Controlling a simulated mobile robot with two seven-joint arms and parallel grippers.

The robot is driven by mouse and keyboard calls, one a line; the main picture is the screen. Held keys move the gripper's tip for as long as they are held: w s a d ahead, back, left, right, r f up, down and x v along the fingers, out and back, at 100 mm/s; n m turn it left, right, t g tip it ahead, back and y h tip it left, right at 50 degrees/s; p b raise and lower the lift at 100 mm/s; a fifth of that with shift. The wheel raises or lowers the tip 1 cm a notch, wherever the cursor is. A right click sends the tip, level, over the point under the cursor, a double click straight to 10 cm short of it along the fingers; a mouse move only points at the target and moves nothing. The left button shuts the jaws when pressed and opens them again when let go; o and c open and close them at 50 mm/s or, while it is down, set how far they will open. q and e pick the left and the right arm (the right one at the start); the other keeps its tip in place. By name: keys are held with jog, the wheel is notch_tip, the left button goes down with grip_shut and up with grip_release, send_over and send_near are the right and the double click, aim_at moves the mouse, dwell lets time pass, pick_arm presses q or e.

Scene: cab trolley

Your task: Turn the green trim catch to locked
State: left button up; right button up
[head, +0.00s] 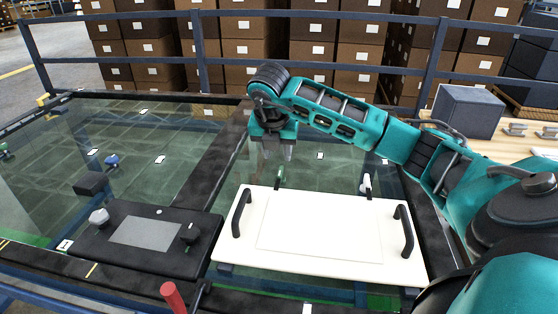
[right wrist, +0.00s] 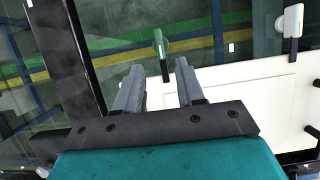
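A small green catch (head: 279,174) stands at the far edge of a white panel (head: 318,262), left of that edge's middle. In the right wrist view the green catch (right wrist: 159,42) shows as a green handle on a dark stem, pointing away from the panel. My right gripper (head: 273,152) hangs fingers down over the glass, just beyond and left of the catch. In the right wrist view my right gripper (right wrist: 158,72) has its two fingers apart with nothing between them. The catch lies ahead of the fingertips, and I see no contact. My left gripper is out of view.
A white catch (head: 365,185) stands right of the green one. The panel carries two black handles (head: 403,230). A black box with knobs (head: 148,240) lies to the left, with a blue catch (head: 112,161) beyond it. A blue railing (head: 330,62) runs behind the glass.

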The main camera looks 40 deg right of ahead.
jog(key=v, duration=0.4)
dwell(0.5)
